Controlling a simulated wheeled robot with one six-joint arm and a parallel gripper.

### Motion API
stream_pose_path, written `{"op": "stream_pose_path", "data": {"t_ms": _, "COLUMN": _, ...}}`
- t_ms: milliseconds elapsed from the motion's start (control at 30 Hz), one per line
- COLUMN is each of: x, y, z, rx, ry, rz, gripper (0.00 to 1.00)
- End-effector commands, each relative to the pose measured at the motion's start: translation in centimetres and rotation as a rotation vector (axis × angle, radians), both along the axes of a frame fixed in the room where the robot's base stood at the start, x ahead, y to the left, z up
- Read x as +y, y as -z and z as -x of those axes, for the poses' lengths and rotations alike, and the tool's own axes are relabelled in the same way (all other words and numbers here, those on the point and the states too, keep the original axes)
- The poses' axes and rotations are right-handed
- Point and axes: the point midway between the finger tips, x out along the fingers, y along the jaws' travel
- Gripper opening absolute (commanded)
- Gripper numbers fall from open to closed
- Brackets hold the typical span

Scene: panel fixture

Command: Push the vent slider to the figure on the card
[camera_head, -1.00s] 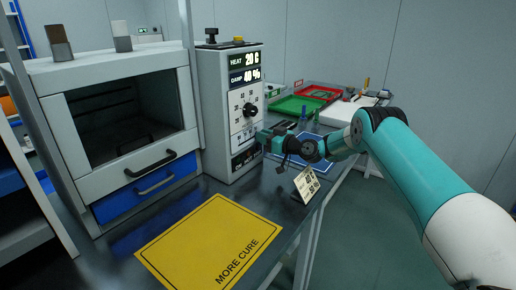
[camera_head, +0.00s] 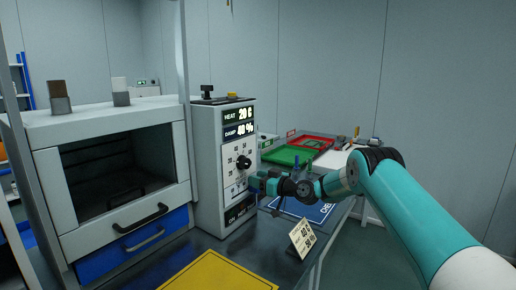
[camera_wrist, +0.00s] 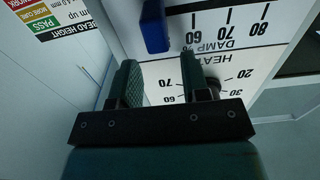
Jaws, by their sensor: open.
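The control box (camera_head: 209,165) stands beside the oven; its display (camera_head: 238,123) reads HEAT 20 C and DAMP 40 %. The small card (camera_head: 301,238) stands tilted on the bench at front right; I cannot read its figure surely. My gripper (camera_head: 254,184) is at the lower part of the box's front. In the wrist view its two fingers (camera_wrist: 160,72) are apart with nothing between them. A blue slider knob (camera_wrist: 153,26) is just beyond the fingertips, left of the 60 mark on the damp scale (camera_wrist: 228,18). The heat dial (camera_wrist: 209,84) is partly hidden behind the right finger.
The oven (camera_head: 118,128) with a blue drawer is at left. A yellow mat (camera_head: 215,275) lies in front. A blue mat (camera_head: 306,209), green tray (camera_head: 290,156) and red tray (camera_head: 318,142) lie on the bench behind my arm. A coloured label (camera_wrist: 58,22) shows in the wrist view.

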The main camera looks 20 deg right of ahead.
Motion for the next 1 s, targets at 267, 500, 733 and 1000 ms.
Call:
{"op": "stream_pose_path", "data": {"t_ms": 267, "x": 0.1, "y": -7.5, "z": 0.0, "rx": -0.006, "ry": -0.001, "rz": 0.003, "gripper": 0.43}}
{"op": "stream_pose_path", "data": {"t_ms": 500, "x": 0.0, "y": -13.1, "z": 0.0, "rx": -0.005, "ry": 0.0, "rz": 0.003, "gripper": 0.43}}
{"op": "stream_pose_path", "data": {"t_ms": 733, "x": 0.0, "y": -16.0, "z": 0.0, "rx": -0.001, "ry": 0.0, "rz": 0.002, "gripper": 0.43}}
{"op": "stream_pose_path", "data": {"t_ms": 1000, "x": 0.0, "y": -16.6, "z": 0.0, "rx": 0.001, "ry": 0.001, "rz": 0.001, "gripper": 0.43}}
